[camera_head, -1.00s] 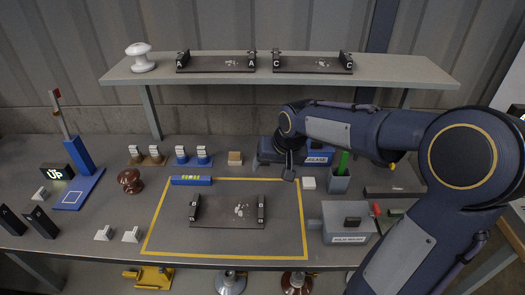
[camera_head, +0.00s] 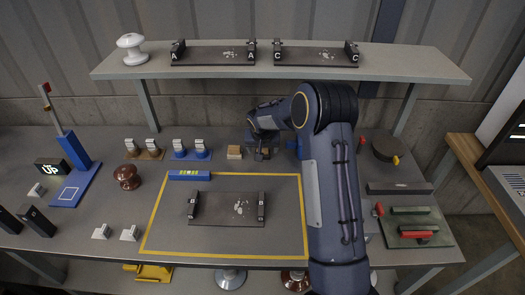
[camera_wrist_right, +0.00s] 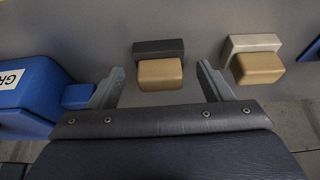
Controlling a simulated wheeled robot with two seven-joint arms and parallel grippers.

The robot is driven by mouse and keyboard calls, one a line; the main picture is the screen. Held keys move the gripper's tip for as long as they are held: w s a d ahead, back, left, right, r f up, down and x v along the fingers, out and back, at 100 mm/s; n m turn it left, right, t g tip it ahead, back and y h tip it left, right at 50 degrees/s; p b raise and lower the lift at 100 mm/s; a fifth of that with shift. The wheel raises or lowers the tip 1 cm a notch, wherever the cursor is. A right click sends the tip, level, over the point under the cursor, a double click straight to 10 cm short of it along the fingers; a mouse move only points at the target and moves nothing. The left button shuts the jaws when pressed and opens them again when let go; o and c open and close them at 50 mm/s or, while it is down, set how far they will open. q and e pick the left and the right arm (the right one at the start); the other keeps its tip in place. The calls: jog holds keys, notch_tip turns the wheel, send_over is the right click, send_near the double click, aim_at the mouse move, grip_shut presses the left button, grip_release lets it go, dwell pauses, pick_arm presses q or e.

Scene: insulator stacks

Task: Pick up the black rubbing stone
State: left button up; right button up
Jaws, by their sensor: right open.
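In the right wrist view a black block with a tan block joined to it (camera_wrist_right: 158,47), which looks like the black rubbing stone, lies on the grey bench ahead of and between my right fingers. My right gripper (camera_wrist_right: 160,72) is open and empty, its two fingertips apart on either side of the tan part. A similar block with a light grey part (camera_wrist_right: 254,44) lies to the right, outside the fingers. In the head view my right gripper (camera_head: 262,155) points down at the back of the bench, beside a tan block (camera_head: 234,152). The black stone is hidden there behind my gripper.
A blue box (camera_wrist_right: 28,93) stands close to the left finger in the wrist view. Brown and blue stands with white pieces (camera_head: 191,148) are left of the gripper in the head view. A shelf (camera_head: 230,68) runs above the back. A yellow-outlined area holds a dark frame (camera_head: 230,212).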

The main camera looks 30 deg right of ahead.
jog(key=shift+w+d+f, duration=0.1)
jog(key=shift+w+f, duration=0.1)
jog(key=shift+f, duration=0.35)
jog(key=c, duration=1.2)
jog(key=shift+o, duration=0.2)
jog(key=shift+r, duration=0.1)
jog(key=shift+r, duration=0.45)
notch_tip(320, 180, up, 3)
jog(key=shift+s+f, duration=0.1)
jog(key=shift+f, duration=0.1)
jog(key=s+a+r+b, duration=0.3)
jog(key=s+a+r, duration=0.4)
jog(key=s, duration=0.5)
notch_tip(320, 180, up, 2)
jog(key=shift+a+r, duration=0.15)
jog(key=shift+r, duration=0.05)
